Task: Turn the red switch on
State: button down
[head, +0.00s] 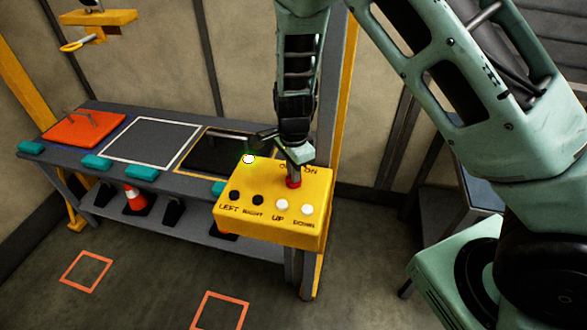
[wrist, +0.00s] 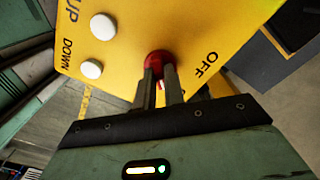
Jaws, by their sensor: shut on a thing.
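The red switch (head: 293,183) is a small red knob on the top of a yellow control box (head: 260,228). In the wrist view the red switch (wrist: 157,62) sits between my fingertips, near the printed word OFF. My gripper (head: 294,172) reaches down onto the knob from above, and in the wrist view my gripper (wrist: 160,75) has both fingers closed around it. The fingers hide part of the switch, so I cannot tell its exact setting. In the head view, ON shows right of my gripper, and the rest of that label is hidden.
The box also has white buttons (head: 282,205), black buttons (head: 258,200) and a pale round lamp (head: 248,159). A grey bench (head: 180,180) with an orange plate (head: 85,128) and teal blocks (head: 97,162) stands behind. A yellow post (head: 338,120) rises close behind my gripper.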

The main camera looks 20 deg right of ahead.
jog(key=shift+w+r, duration=0.1)
jog(key=c, duration=1.5)
grip_release()
notch_tip(320, 180, up, 17)
jog(key=b, duration=0.3)
jog(key=shift+r, duration=0.15)
jog(key=s+a+f+n+b, duration=0.2)
jog(key=s+f+n+b, duration=0.1)
jog(key=s+n, duration=0.5)
jog(key=s+a+f+n+b, duration=0.2)
jog(key=s+f+n+b, duration=0.1)
jog(key=s+n, duration=0.5)
jog(key=s+a+f+n+b, duration=0.2)
jog(key=s+f+n+b, duration=0.1)
jog(key=s+n, duration=0.5)
jog(key=shift+s+a+f+y+b, duration=0.2)
jog(key=shift+s+f, duration=0.1)
jog(key=shift+s, duration=0.45)
jog(key=shift+s+a+f+y+b, duration=0.15)
jog(key=shift+s+f, duration=0.1)
jog(key=shift+s, duration=0.5)
